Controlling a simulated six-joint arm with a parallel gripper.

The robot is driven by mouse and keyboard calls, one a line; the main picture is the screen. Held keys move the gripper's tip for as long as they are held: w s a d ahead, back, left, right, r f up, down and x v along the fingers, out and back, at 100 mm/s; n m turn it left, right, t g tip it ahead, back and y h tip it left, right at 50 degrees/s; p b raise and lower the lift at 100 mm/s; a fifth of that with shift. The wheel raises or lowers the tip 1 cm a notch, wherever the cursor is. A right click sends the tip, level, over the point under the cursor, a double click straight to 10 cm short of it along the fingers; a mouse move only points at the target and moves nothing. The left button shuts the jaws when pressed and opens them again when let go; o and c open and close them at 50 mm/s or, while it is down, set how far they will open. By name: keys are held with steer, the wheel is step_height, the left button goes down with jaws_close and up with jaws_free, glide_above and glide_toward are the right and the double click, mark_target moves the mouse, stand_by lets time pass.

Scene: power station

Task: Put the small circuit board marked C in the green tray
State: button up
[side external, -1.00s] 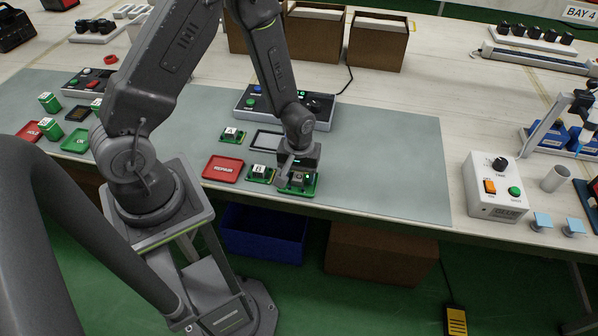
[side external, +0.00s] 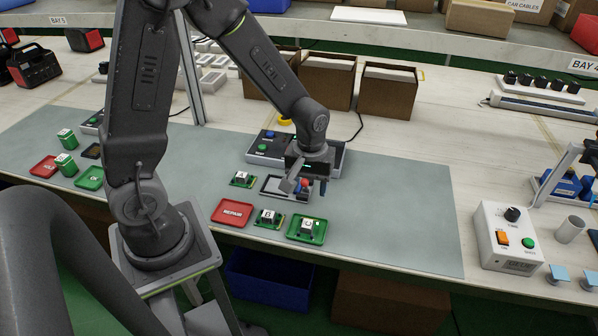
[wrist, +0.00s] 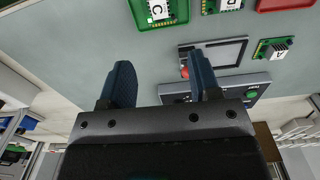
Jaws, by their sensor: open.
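The small circuit board marked C (side external: 306,227) lies in the green tray (side external: 321,238) near the front edge of the mat. In the wrist view the board marked C (wrist: 158,10) sits inside the green tray (wrist: 181,17), upside down at the top edge and partly cut off. My gripper (side external: 306,189) is behind the tray and apart from it, over the area of a grey framed panel. In the wrist view my gripper (wrist: 160,78) has its two fingers wide apart with nothing between them.
A red tray marked REPAIR (side external: 231,212) and a board marked B (side external: 268,218) lie left of the green tray. Another board (side external: 242,179) lies behind them. A grey control box (side external: 262,148) stands behind my gripper. The mat to the right is clear.

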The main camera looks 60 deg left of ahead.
steer(key=s+d+r+m+t, duration=0.1)
steer(key=s+r+m, duration=0.3)
steer(key=r, duration=0.6)
steer(key=s+d+r+m+t, duration=0.2)
steer(key=s+r+m+t, duration=0.2)
steer(key=s+r, duration=0.4)
steer(key=shift+s+r+m+t, duration=0.2)
steer(key=shift+r+m+t, duration=0.15)
steer(key=shift+r, duration=0.65)
steer(key=shift+d, duration=0.1)
